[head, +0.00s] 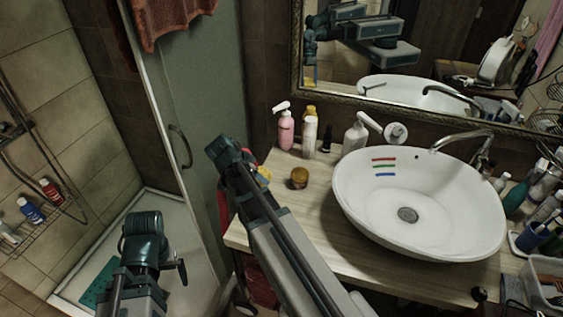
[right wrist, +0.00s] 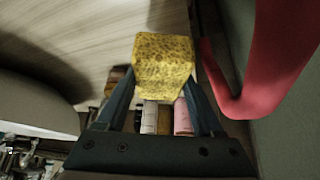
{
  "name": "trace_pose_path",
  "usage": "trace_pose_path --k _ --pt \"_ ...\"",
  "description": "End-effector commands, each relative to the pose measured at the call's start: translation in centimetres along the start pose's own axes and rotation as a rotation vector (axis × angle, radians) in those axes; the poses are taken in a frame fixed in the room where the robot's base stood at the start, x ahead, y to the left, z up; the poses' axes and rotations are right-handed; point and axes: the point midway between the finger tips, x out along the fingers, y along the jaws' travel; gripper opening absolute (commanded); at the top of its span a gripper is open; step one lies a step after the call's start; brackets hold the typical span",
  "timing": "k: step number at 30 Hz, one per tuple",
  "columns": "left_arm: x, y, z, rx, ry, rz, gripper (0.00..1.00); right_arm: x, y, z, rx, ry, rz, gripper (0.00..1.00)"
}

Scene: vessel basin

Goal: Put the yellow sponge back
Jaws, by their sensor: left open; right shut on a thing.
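The yellow sponge (right wrist: 164,66) is a porous block held between the two fingers of my right gripper (right wrist: 162,84), which is shut on it. In the head view a small part of the sponge (head: 264,175) shows past my right arm, by the counter's left edge; the arm hides the rest and the right gripper. Whether the sponge touches the counter, I cannot tell. My left gripper (head: 181,271) is open and empty at the lower left, in front of the shower and away from the counter. The white basin (head: 440,190) stands on the wooden counter (head: 312,225), with red, green and blue marks inside.
A small amber jar (head: 299,178) stands near the counter's left edge. A pink pump bottle (head: 286,130), a white bottle (head: 309,137) and a white dispenser (head: 355,136) stand behind it. Several toiletries crowd the right. A red thing (right wrist: 262,75) hangs beside the right gripper.

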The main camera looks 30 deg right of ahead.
Motion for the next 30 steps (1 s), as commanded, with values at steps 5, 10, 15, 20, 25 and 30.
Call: trace_pose_path --k 5,10,15,20,25,30 --pt "0.3 0.0 0.0 0.000 0.000 0.000 0.98 1.5 -0.9 -1.9 0.003 0.000 0.001 0.24" --pt "0.7 0.1 0.0 0.000 0.000 0.000 0.98 4.2 -2.3 -5.3 0.004 0.000 0.001 0.24" --pt "1.1 0.1 -0.1 0.000 0.000 0.000 0.98 6.6 -3.5 -8.4 0.003 0.000 0.001 0.24" --pt "1.3 0.1 -0.1 0.000 0.000 0.000 0.98 8.1 -4.2 -10.5 0.001 0.000 0.000 0.24" --pt "1.4 0.1 -0.1 0.000 0.000 0.000 0.98 8.6 -4.3 -11.2 0.001 -0.001 0.000 0.24" --pt "1.4 0.1 -0.1 0.000 0.000 0.000 0.98 8.7 -4.3 -11.4 0.000 -0.001 0.000 0.24"
